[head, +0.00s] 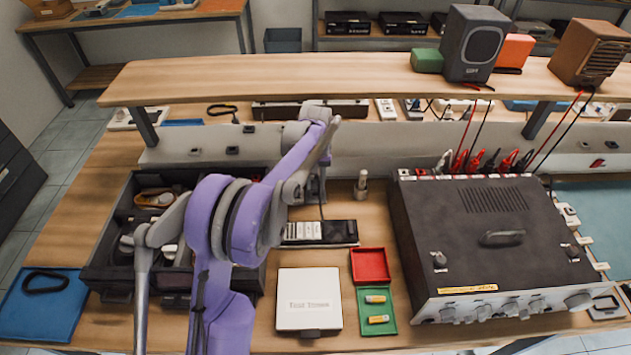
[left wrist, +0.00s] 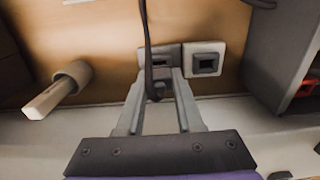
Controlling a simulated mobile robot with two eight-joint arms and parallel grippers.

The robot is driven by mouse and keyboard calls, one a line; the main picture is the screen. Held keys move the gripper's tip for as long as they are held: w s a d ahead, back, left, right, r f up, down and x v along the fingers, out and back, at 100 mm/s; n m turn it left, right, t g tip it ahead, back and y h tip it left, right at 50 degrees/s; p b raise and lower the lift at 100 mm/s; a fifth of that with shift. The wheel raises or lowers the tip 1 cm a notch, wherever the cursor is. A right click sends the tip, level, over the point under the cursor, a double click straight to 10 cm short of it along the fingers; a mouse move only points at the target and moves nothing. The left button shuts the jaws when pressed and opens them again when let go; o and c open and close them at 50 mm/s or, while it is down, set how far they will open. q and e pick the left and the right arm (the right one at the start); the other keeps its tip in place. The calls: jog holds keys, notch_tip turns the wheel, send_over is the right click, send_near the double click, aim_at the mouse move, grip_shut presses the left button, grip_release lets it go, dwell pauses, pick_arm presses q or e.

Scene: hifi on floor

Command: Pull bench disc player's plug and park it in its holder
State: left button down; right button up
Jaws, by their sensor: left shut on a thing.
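A pale square plate with a dark opening (left wrist: 205,61) is beside that block. A flat black device with a pale panel (head: 322,232) lies before the gripper; I cannot tell if it is the disc player. My right gripper is out of view.
A dark divided organiser (head: 112,240) stands left of my arm. A large black amplifier (head: 480,225) with red and black leads stands right. A small upright cylinder (head: 361,186) is close right of the gripper. A wooden shelf (head: 260,78) overhangs the back. A white box (head: 309,298) lies in front.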

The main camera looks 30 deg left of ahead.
pick_arm(q)
jog(key=shift+f+b, duration=0.4)
jog(key=shift+f, duration=0.5)
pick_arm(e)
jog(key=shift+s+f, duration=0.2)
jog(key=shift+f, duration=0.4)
pick_arm(q)
jog(key=shift+c, duration=2.4)
grip_release()
jog(key=shift+r, duration=0.1)
notch_tip(320, 180, up, 11)
jog(key=shift+f, duration=0.15)
jog(key=shift+r+p, duration=1.5)
jog(key=shift+r, duration=1)
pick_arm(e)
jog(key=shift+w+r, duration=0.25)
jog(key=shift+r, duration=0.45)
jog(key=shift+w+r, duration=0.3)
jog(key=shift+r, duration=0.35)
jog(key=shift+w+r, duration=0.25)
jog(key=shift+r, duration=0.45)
